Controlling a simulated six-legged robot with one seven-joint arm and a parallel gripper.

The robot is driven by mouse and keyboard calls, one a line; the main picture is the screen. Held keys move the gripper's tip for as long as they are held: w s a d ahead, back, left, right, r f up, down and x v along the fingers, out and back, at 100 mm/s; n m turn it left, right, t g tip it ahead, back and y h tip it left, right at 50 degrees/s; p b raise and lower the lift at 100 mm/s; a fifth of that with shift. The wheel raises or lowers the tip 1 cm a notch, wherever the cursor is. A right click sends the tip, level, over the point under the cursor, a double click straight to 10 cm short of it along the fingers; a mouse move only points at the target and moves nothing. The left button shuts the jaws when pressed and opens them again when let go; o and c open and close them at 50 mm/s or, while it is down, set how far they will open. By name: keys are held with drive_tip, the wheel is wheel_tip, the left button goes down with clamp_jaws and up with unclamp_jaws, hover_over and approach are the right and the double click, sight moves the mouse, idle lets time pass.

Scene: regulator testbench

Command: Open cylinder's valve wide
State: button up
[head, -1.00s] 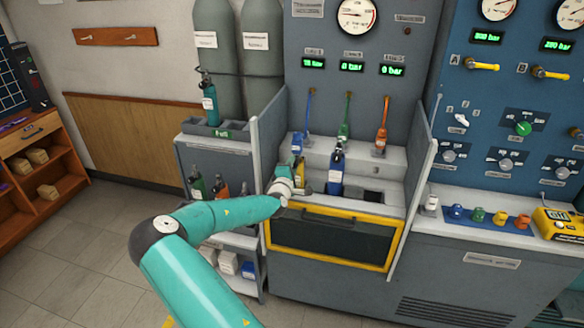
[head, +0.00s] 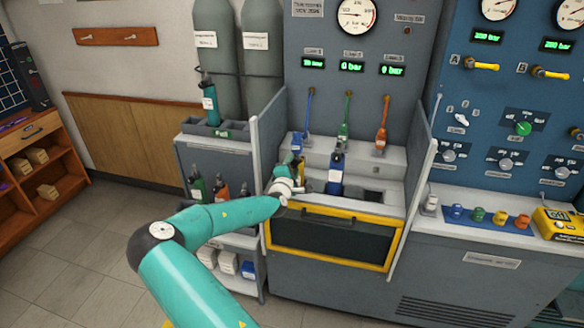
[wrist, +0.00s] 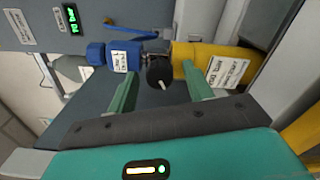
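In the wrist view a yellow cylinder (wrist: 213,58) with a white label lies across the picture. A black round valve knob (wrist: 160,72) sits at its neck, beside a blue hose connector (wrist: 96,53). My gripper (wrist: 160,76) is open, its two green fingers apart with the knob between their tips. I cannot tell whether either finger touches the knob. In the head view the yellow cylinder (head: 298,164) stands at the left of the bench bay, partly hidden by my gripper (head: 301,186).
A blue cylinder (head: 336,174) stands just right of my gripper. Green (head: 345,130) and orange (head: 382,135) hoses hang at the back. Side panels (head: 266,140) flank the bay, and a yellow-framed door (head: 330,240) is below. A teal cylinder (head: 209,103) stands on the left shelf.

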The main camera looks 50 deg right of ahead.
drive_tip(key=v, duration=1.3)
drive_tip(key=shift+s+a, duration=0.2)
drive_tip(key=shift+a, duration=0.15)
